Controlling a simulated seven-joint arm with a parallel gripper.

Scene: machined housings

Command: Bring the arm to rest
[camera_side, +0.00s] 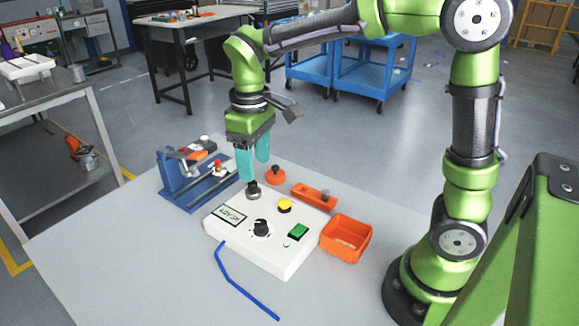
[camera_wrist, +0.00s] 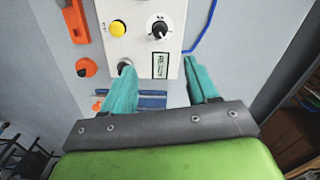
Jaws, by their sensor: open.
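My gripper (camera_side: 253,166) has teal fingers and points down above the far left edge of a white control box. In the wrist view the gripper (camera_wrist: 160,80) shows its two fingers spread apart with nothing between them. The white control box (camera_side: 288,254) lies on the table. It carries a display reading READY (camera_side: 230,215), a black rotary knob (camera_side: 261,228), a yellow button (camera_side: 284,205), a green switch (camera_side: 298,232) and a dark round knob (camera_side: 253,189). The dark knob sits just below the fingertips in the side view; I cannot tell whether they touch it.
A blue fixture (camera_side: 187,190) with metal parts stands left of the box. An orange tray (camera_side: 346,238), an orange holder (camera_side: 313,195) and an orange round piece (camera_side: 275,175) lie behind and right. A bent blue rod (camera_side: 238,287) lies in front. The table's (camera_side: 130,270) front left is clear.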

